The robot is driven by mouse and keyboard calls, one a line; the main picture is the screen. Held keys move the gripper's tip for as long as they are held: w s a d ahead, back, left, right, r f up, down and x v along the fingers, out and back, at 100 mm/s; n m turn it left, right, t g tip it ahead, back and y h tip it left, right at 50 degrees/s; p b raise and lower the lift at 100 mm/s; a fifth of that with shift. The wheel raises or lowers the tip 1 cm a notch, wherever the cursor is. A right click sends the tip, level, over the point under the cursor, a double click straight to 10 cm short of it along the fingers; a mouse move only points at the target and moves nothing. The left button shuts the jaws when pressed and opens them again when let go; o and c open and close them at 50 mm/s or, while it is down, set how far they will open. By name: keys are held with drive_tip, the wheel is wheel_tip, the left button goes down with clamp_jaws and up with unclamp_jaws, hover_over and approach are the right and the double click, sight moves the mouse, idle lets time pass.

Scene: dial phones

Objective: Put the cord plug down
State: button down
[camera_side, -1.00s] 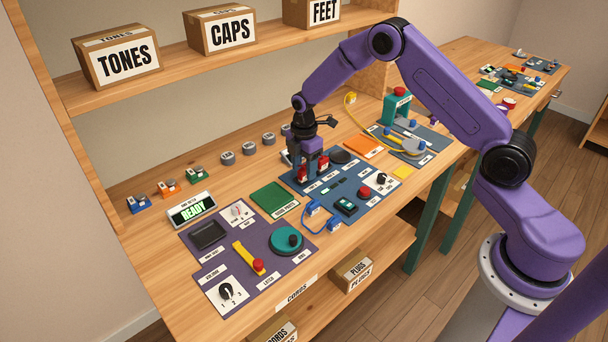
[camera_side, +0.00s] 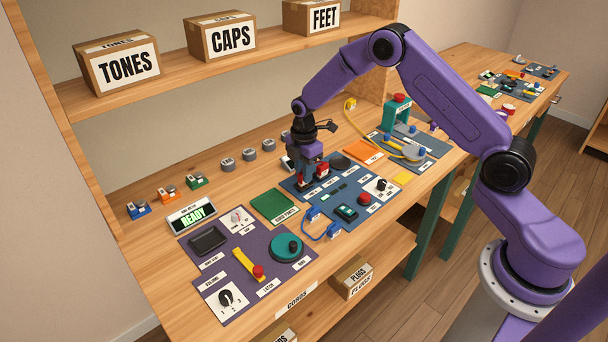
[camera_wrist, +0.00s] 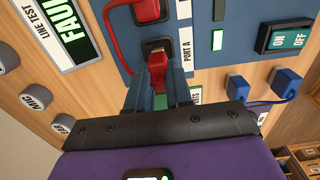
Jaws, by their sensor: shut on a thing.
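My gripper (camera_side: 305,181) is low over the blue panel in the side view. In the wrist view its fingers (camera_wrist: 160,88) are shut on a red cord plug (camera_wrist: 157,62). That plug is at the black socket beside the PORT A label; how deep it sits is hard to tell. A second red plug (camera_wrist: 148,9) is at another black socket, and also shows in the side view (camera_side: 322,169). A red cord (camera_wrist: 113,38) curves on the left of the wrist view between the two plugs.
The line test display (camera_wrist: 66,22) in the wrist view shows part of the word FAULT. A blue cord with two blue plugs (camera_wrist: 286,82) lies right of the gripper. Grey caps (camera_wrist: 35,97) stand on the wood to the left. A green ON/OFF switch (camera_wrist: 286,36) is on the panel.

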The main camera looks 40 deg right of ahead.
wheel_tip(320, 180, up, 2)
drive_tip(key=shift+r, duration=0.25)
drive_tip(key=s+r, duration=0.9)
drive_tip(key=s, duration=0.5)
drive_tip(key=w+d, duration=0.2)
drive_tip(key=d, duration=0.9)
drive_tip(key=w+d, duration=0.2)
drive_tip(key=d, duration=0.8)
drive_tip(key=w+d+f, duration=0.1)
drive_tip(key=w+f, duration=0.1)
drive_tip(key=w, duration=0.2)
drive_tip(key=w+d+f, duration=0.2)
drive_tip(key=w+f, duration=0.1)
drive_tip(key=w, duration=0.1)
drive_tip(key=w+d+f, duration=0.2)
drive_tip(key=w+f, duration=0.1)
drive_tip(key=w, duration=0.1)
drive_tip(key=shift+f, duration=0.1)
drive_tip(key=shift+w+d+f, duration=0.25)
drive_tip(key=shift+w+f, duration=0.25)
drive_tip(key=shift+f, duration=1.65)
